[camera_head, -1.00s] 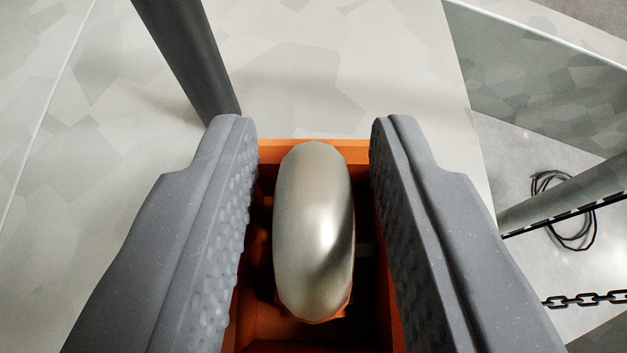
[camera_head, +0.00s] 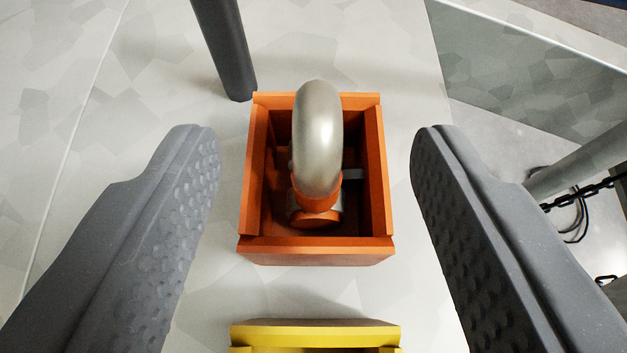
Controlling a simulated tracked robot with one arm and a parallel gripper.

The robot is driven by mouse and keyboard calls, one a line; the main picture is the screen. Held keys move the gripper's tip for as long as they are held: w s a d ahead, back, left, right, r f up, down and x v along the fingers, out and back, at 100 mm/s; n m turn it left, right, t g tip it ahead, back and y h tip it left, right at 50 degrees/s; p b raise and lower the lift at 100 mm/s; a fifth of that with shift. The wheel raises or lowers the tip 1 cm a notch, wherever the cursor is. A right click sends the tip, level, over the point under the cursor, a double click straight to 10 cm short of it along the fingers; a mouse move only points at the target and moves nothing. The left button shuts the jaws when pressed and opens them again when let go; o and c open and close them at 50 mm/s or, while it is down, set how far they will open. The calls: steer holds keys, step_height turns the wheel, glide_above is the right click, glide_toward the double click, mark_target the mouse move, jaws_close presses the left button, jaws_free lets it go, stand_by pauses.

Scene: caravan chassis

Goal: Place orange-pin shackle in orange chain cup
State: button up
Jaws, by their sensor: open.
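The orange chain cup (camera_head: 315,250) is a square open box on the pale floor panel, in the middle of the view. The orange-pin shackle (camera_head: 318,130) stands upright inside it, its silver bow rising above the rim and its orange pin (camera_head: 316,216) low in the cup. My gripper (camera_head: 315,150) is open, with one grey finger on each side of the cup and clear gaps to both the cup and the shackle. The lower part of the shackle is partly hidden by its bow and the cup's shade.
A yellow box (camera_head: 315,334) stands just below the orange cup, cut off by the frame. A dark post (camera_head: 225,45) rises behind the cup's upper left corner. At right are a grey tube (camera_head: 585,165), a black chain (camera_head: 590,190) and a dark coiled cable (camera_head: 577,228).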

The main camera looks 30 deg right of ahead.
steer(key=p+v, duration=0.1)
steer(key=v, duration=0.5)
steer(key=shift+s+a+r, duration=0.2)
steer(key=shift+s+r, duration=0.05)
steer(key=w+a+r+n+t+y, duration=0.2)
steer(key=a+r, duration=0.7)
steer(key=r, duration=0.3)
steer(key=w+a+r+n+t+y, duration=0.1)
steer(key=w+a+r+n, duration=0.15)
steer(key=a+r, duration=0.75)
steer(key=s+a+r+n+t+y, duration=0.1)
steer(key=s+a+r, duration=0.4)
steer(key=r, duration=0.5)
steer(key=s+a+r+y, duration=0.2)
steer(key=s+a+r, duration=0.2)
steer(key=a+r, duration=0.4)
step_height(320, 180, up, 2)
steer(key=shift+s+a+r+n+t, duration=0.1)
steer(key=shift+s+a+n+t, duration=0.15)
steer(key=shift+s+n+t, duration=0.15)
steer(key=shift+r, duration=0.1)
